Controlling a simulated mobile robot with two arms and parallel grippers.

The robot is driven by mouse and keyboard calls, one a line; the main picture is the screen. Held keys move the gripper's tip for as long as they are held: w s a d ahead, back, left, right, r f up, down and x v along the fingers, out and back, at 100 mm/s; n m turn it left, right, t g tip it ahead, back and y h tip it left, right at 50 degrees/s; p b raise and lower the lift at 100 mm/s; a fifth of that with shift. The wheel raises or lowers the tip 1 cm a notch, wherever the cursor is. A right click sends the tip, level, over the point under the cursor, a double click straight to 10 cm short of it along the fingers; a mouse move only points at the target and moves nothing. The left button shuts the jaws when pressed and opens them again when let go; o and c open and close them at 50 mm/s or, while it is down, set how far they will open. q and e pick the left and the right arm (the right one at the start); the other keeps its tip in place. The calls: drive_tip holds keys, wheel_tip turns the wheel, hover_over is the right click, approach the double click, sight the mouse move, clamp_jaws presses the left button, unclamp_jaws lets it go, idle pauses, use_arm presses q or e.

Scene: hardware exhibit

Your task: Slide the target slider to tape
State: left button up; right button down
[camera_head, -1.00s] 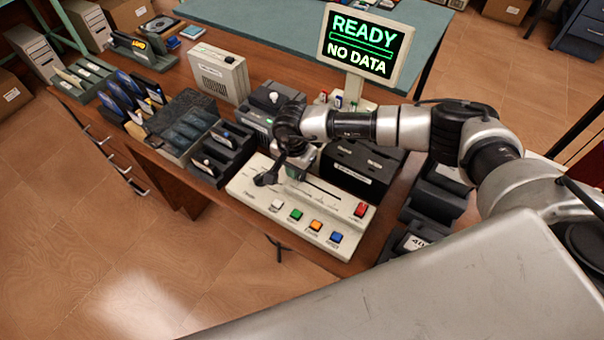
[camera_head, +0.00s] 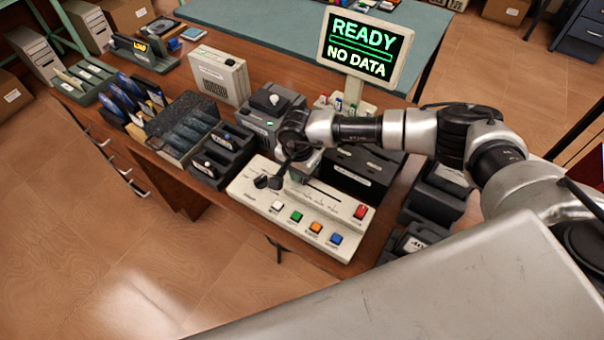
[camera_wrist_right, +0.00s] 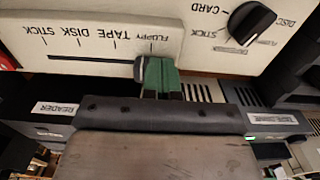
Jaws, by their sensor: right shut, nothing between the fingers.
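The pale control panel (camera_head: 243,187) has a black slot (camera_wrist_right: 85,59) labelled STICK, DISK, TAPE and FLOPPY, shown inverted in the right wrist view. A small dark slider knob (camera_wrist_right: 140,69) sits in the slot close to the FLOPPY mark, away from TAPE. My right gripper (camera_wrist_right: 160,76) is shut and empty. Its green fingertips are right beside the knob, on the side away from TAPE; contact is hard to tell. In the head view my right gripper (camera_head: 277,182) is low over the panel's left part, and the knob cannot be made out. My left gripper is not in view.
A black dial (camera_wrist_right: 252,22) is close by on the panel. Coloured buttons (camera_head: 296,216) line its front edge. Behind are a grey drive (camera_head: 271,103), a black unit (camera_head: 360,175) and a monitor (camera_head: 362,45) reading READY, NO DATA. Dark holders stand on both sides.

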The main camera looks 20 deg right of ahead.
drive_tip(key=shift+s+d+p, duration=0.45)
drive_tip(key=shift+s+d, duration=0.25)
drive_tip(key=shift+s, duration=0.2)
drive_tip(key=shift+w+a+b, duration=0.2)
drive_tip(key=shift+w+b, duration=0.05)
drive_tip(key=shift+b, duration=0.2)
idle(0.5)
drive_tip(key=shift+r+p, duration=1.95)
drive_tip(key=shift+r, duration=1.6)
drive_tip(key=shift+f, duration=0.1)
